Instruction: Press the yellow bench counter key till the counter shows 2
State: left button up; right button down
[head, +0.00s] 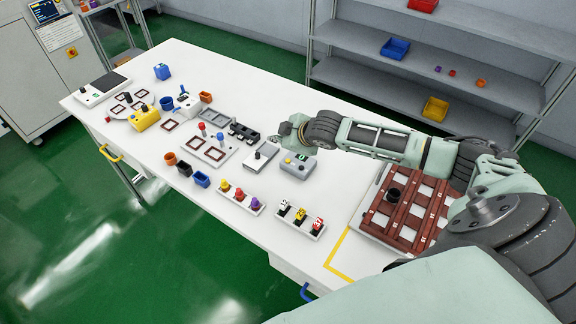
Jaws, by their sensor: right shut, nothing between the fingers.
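A small grey box (297,167), which looks like the bench counter, sits on the white table just right of its middle. It has a small green display and a small yellow key (302,157) on top. The number on the display is too small to read. My right gripper (281,138) reaches in from the right and hangs just behind the box in the picture. It is shut and empty. It looks apart from the key, but its height above the table is hard to tell. My left gripper is not in view.
A light grey box with a lever (261,156) stands just left of the counter. Trays of coloured pieces (241,203) and numbered pieces (300,223) lie in front. A red-brown rack (407,207) is at the right. The table's far middle (240,85) is clear.

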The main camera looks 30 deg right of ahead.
jog(key=b, duration=0.3)
send_over(288, 161)
jog(key=a, duration=0.2)
jog(key=f, duration=0.4)
jog(key=shift+w+d, duration=0.1)
jog(key=shift+w, duration=0.25)
jog(key=shift+f, duration=0.55)
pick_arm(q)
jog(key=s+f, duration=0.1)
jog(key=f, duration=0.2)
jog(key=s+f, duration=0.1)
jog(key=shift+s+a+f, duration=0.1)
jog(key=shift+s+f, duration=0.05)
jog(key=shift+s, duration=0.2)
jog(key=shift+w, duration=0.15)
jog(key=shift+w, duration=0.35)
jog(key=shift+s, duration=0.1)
pick_arm(e)
jog(key=shift+f, duration=0.15)
jog(key=shift+f, duration=0.3)
